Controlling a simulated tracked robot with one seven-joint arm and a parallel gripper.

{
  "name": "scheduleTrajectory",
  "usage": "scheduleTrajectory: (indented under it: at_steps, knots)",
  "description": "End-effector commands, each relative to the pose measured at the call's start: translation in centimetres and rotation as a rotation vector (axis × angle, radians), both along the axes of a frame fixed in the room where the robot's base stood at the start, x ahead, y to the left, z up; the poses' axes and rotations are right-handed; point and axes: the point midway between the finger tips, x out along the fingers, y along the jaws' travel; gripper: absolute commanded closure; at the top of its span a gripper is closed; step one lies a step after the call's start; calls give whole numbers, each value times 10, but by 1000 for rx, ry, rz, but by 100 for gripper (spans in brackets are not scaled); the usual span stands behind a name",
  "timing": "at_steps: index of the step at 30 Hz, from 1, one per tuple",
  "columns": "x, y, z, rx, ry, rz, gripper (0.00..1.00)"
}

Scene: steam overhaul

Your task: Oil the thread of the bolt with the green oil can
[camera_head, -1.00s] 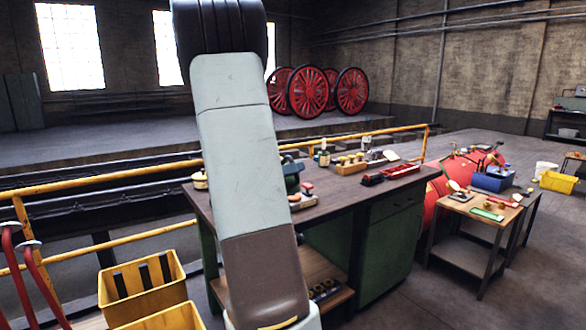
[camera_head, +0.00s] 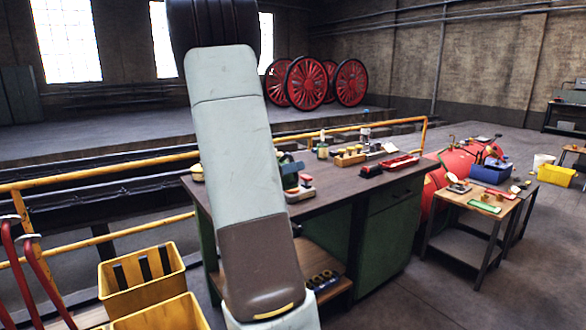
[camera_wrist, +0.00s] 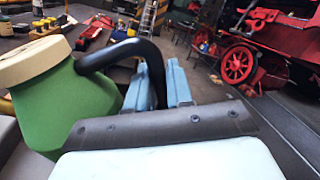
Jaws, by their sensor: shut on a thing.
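The green oil can (camera_wrist: 65,108), with a cream lid (camera_wrist: 30,62) and a curved black handle (camera_wrist: 125,47), fills the left of the wrist view. My gripper (camera_wrist: 165,80) has its two blue fingers shut on the handle. The can is beside the fingers, and its spout is not visible. In the head view my arm hides the gripper, and I cannot make out the held can there. I cannot pick out the bolt or its thread in either view. A dark green device (camera_head: 290,170) stands on the workbench, partly behind my arm.
The workbench (camera_head: 340,190) carries a wooden holder (camera_head: 350,159) and red trays (camera_head: 400,162). A small table (camera_head: 460,200) with tools stands to its right. Yellow bins (camera_head: 140,275) and a yellow railing (camera_head: 100,177) are at left. Floor is clear at front right.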

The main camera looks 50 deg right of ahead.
Motion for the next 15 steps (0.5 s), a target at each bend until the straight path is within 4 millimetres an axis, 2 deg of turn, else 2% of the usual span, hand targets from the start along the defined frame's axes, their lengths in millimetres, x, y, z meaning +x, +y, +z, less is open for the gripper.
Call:
scheduleTrajectory:
  at_steps: [15]
  knots:
    - [-2, 0, -8, -22, -87, 1, 100]
